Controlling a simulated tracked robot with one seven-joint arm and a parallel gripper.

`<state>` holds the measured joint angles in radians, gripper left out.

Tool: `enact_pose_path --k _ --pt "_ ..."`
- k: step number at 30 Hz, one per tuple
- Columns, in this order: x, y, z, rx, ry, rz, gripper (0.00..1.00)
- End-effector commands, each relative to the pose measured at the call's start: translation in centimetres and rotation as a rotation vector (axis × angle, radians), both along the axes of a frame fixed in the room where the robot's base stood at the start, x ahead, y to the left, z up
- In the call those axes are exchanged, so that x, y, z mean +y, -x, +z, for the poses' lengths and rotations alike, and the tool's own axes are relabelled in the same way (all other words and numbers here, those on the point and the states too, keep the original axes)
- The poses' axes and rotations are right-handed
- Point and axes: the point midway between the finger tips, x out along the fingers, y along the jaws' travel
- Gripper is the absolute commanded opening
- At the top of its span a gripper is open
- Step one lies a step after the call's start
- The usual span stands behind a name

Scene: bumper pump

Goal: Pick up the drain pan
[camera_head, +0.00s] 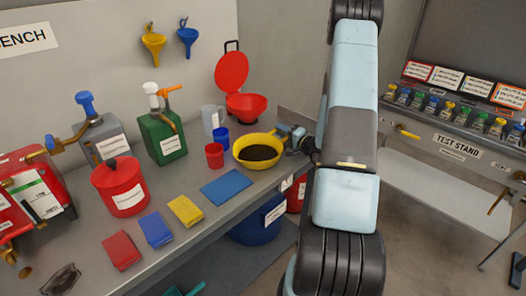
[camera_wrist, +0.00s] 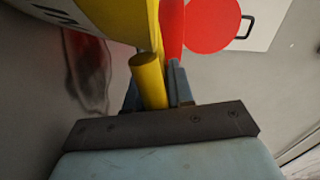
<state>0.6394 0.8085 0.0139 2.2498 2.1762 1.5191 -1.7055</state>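The drain pan looks to be the round yellow pan (camera_head: 258,151) with a dark inside, on the bench's right part. My gripper (camera_head: 293,134) is at the pan's right rim. In the wrist view, a yellow handle-like bar (camera_wrist: 149,82) stands between the two blue-grey fingers of my gripper (camera_wrist: 156,92). The fingers sit close on both sides of the bar. The left finger is partly hidden behind it, so I cannot tell if they are pressed on it.
A red funnel-like container (camera_head: 246,105) with a raised round lid, a grey jug (camera_head: 213,118), a blue cup (camera_head: 221,137) and a red cup (camera_head: 214,155) crowd the pan's back and left. A blue mat (camera_head: 226,187) lies in front. The test stand (camera_head: 458,140) is right.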

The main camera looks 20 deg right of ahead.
Motion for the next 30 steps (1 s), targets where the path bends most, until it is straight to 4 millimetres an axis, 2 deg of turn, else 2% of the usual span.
enact_pose_path --k 1,6,30 --pt "0.01 0.01 -0.02 0.001 0.0 0.0 0.15" --pt "0.01 0.01 -0.03 0.001 0.0 0.0 0.0" --pt "0.04 -0.01 0.48 0.0 0.0 0.001 0.0"
